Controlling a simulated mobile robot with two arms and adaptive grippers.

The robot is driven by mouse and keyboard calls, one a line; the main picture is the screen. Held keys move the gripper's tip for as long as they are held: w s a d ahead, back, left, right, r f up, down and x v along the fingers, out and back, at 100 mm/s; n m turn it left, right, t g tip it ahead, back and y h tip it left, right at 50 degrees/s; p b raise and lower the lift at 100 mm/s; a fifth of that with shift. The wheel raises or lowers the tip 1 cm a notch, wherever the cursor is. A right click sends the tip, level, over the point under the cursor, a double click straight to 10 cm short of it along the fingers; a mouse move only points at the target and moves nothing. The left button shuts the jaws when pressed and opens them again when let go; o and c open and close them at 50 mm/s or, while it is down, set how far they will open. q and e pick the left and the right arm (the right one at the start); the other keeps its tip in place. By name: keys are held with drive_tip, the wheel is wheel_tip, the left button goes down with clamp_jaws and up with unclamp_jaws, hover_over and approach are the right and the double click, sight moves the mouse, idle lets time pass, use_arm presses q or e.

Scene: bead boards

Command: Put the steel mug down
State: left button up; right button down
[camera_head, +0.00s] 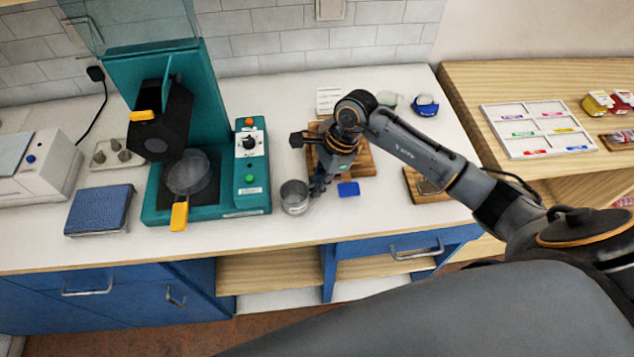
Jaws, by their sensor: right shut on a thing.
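The steel mug (294,198) is a small grey metal cup, upright at the front middle of the white counter, just right of the teal machine. My right gripper (314,188) reaches down at the mug's right side and is shut on it. The fingertips are small and partly hidden against the mug. The mug's base looks at or very near the counter top; I cannot tell whether it touches. My left gripper is not in view.
A teal machine (258,190) with a clear, yellow-handled pan (187,172) stands left of the mug. A blue block (348,189) and a wooden board (362,162) lie to its right. The counter's front edge (300,243) is close. A label tray (538,128) sits on the right-hand wooden table.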

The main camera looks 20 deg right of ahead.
drive_tip(key=c, duration=1.5)
unclamp_jaws()
drive_tip(key=shift+r, duration=0.1)
drive_tip(key=b+v, duration=0.2)
drive_tip(key=v, duration=1)
drive_tip(key=shift+b, duration=0.3)
drive_tip(key=shift+s, duration=0.1)
